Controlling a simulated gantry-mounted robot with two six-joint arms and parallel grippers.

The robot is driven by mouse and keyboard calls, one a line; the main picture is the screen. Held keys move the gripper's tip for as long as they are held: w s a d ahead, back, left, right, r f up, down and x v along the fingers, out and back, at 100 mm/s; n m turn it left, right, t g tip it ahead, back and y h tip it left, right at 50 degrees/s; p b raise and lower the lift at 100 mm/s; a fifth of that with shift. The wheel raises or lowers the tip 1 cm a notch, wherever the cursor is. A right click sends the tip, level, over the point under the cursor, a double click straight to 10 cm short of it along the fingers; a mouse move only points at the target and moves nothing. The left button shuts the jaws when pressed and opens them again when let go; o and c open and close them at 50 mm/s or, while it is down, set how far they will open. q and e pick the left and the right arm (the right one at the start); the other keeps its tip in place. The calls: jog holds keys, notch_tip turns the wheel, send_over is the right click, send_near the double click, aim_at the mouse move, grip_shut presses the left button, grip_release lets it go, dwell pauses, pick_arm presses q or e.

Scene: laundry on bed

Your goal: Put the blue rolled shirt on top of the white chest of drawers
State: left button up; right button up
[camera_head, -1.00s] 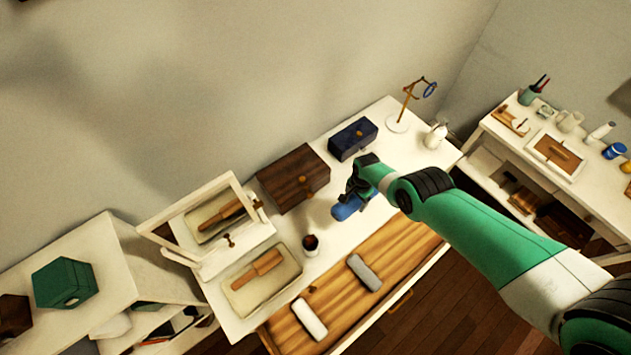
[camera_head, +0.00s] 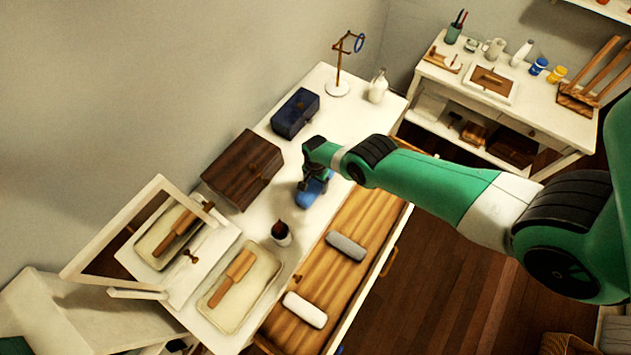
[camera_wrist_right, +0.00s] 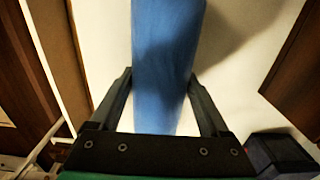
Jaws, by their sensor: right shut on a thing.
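The blue rolled shirt (camera_head: 308,194) is at the white chest of drawers' top (camera_head: 352,112), between the dark wooden box and the open drawer. My right gripper (camera_head: 316,180) reaches down over it and is shut on it. In the right wrist view the shirt (camera_wrist_right: 168,60) lies between the two fingers (camera_wrist_right: 160,95), with the white top behind it. I cannot tell whether the shirt touches the top or hangs just above it. My left gripper is not in view.
The open drawer (camera_head: 370,225) holds grey and white rolls.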

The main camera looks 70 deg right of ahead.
jog(key=shift+f, duration=0.2)
jog(key=o, duration=1.4)
notch_tip(320, 180, up, 8)
jog(key=p, duration=0.7)
jog(key=shift+r+p, duration=0.1)
jog(key=shift+p, duration=0.25)
